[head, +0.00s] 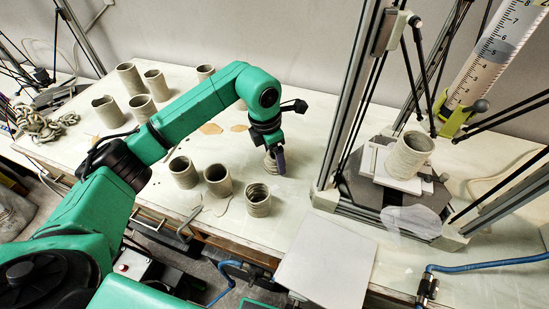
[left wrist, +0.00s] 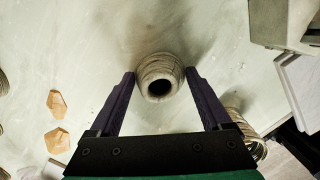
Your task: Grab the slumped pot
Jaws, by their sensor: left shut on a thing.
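The slumped pot (left wrist: 160,68) is a squat, ribbed grey clay pot with bulging sides and a small dark mouth, between the fingers in the left wrist view. In the head view only part of the pot (head: 270,165) shows beside the dark fingers. My left gripper (head: 278,161) points down at the table and is shut on the pot, one finger on each side. The pot appears to be upright at table level; its base is hidden. My right gripper is not in view.
Several clay pots stand nearby, including a ribbed one (head: 258,202) and two smoother ones (head: 218,181) (head: 183,173). More pots (head: 130,78) stand further back left. A delta clay printer with a pot (head: 409,155) stands at right. A pale board (head: 327,262) is in front.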

